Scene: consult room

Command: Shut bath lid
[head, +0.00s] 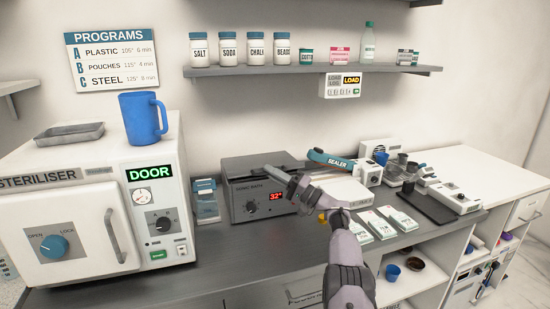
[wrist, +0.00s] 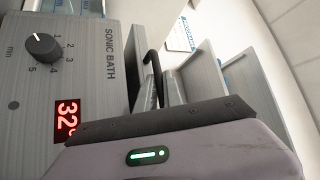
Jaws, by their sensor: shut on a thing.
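The sonic bath (head: 243,199) is a grey box on the counter with a knob and a red 32° display. Its front panel (wrist: 78,62) fills the left of the wrist view, turned sideways. My gripper (head: 275,174) is over the bath's top, coming in from the right. In the wrist view my gripper (wrist: 160,98) is shut on a dark curved handle (wrist: 152,62), which looks like the bath lid's. In the head view the bath's top (head: 245,163) looks dark; my gripper covers part of it, and I cannot tell the lid's exact angle.
The steriliser (head: 85,200) with a blue mug (head: 143,117) on top stands left of the bath. The sealer (head: 335,161) is just to the right, with several pouch packs (head: 378,224) in front. A shelf (head: 300,70) with jars runs above. Bare counter lies in front of the bath.

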